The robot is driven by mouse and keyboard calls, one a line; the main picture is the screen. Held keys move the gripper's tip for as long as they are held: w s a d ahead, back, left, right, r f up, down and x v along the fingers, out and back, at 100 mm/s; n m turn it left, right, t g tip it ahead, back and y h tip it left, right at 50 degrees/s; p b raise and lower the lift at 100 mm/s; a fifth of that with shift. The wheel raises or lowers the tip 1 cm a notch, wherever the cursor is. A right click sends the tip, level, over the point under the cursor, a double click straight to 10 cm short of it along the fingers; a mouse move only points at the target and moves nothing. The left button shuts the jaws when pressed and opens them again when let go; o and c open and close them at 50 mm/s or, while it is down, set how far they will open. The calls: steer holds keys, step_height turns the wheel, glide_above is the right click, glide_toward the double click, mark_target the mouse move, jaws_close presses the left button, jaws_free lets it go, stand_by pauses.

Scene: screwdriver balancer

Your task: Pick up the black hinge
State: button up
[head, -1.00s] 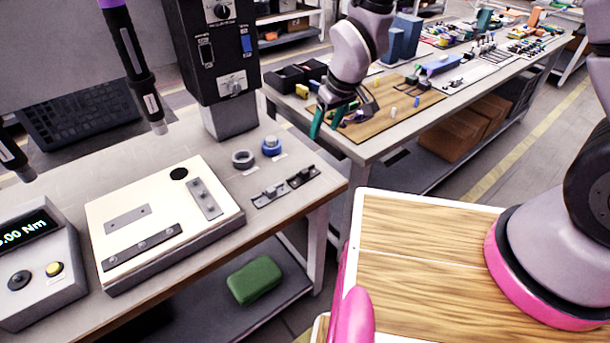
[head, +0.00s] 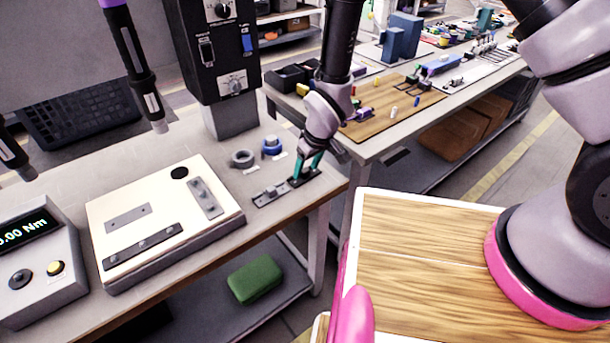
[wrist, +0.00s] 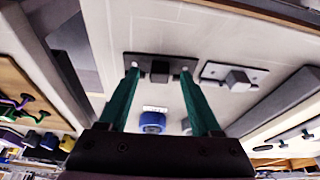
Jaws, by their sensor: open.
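The black hinge (head: 304,180) lies flat near the right front edge of the workbench, partly hidden by my fingers. In the wrist view the black hinge (wrist: 160,67) is a dark plate with a raised block in its middle. My gripper (head: 305,173) points down over it with its green fingers apart. In the wrist view my gripper (wrist: 159,74) has one fingertip on each side of the raised block, with gaps between. I cannot tell whether the tips touch the plate.
A grey hinge (head: 268,194) lies just beside the black one. A grey ring (head: 242,158) and a blue-topped part (head: 271,146) stand behind. A pale fixture board (head: 150,205) is to the left. A second table with a wooden board (head: 400,112) is at the right.

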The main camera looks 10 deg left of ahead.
steer(key=shift+w+a+f, duration=0.1)
steer(key=shift+a+f, duration=0.05)
steer(key=shift+f, duration=0.35)
jaws_close()
